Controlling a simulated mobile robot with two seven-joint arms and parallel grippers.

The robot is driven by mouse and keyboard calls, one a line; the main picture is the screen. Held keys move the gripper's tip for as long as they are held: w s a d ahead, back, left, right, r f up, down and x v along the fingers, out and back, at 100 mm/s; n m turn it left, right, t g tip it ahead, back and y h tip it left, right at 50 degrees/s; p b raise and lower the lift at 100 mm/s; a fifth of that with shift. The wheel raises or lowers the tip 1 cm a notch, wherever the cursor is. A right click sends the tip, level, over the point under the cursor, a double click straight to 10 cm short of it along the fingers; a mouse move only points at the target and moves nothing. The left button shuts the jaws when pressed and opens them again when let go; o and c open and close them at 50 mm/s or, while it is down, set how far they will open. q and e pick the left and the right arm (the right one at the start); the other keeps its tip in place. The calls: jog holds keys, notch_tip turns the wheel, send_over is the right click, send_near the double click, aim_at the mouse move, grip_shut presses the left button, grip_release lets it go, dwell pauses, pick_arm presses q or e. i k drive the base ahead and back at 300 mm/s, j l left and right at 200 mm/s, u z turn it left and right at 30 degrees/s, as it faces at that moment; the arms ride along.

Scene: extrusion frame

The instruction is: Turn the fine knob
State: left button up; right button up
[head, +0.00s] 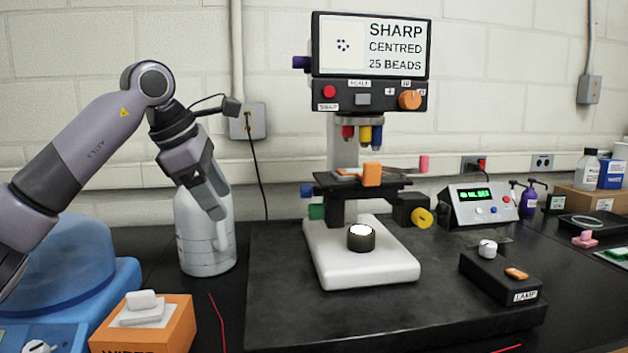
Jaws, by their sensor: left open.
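A microscope stands on a white base (360,270) on the dark bench. A yellow knob (421,217) sticks out at the lower right. No readable label shows which of these is the fine knob. My left gripper (218,208) is open and points down, left of the microscope and apart from the knobs, in front of a white jug (205,235). My right gripper is not in view.
The screen (371,45) reads "SHARP CENTRED 25 BEADS". An orange wipes box (165,325) stands at front left. A lamp control box (500,277) and a display unit (478,205) stand at right. The slab left of the white base (275,270) is clear.

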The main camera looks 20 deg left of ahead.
aim_at(306, 191)
jog(key=i, duration=0.9)
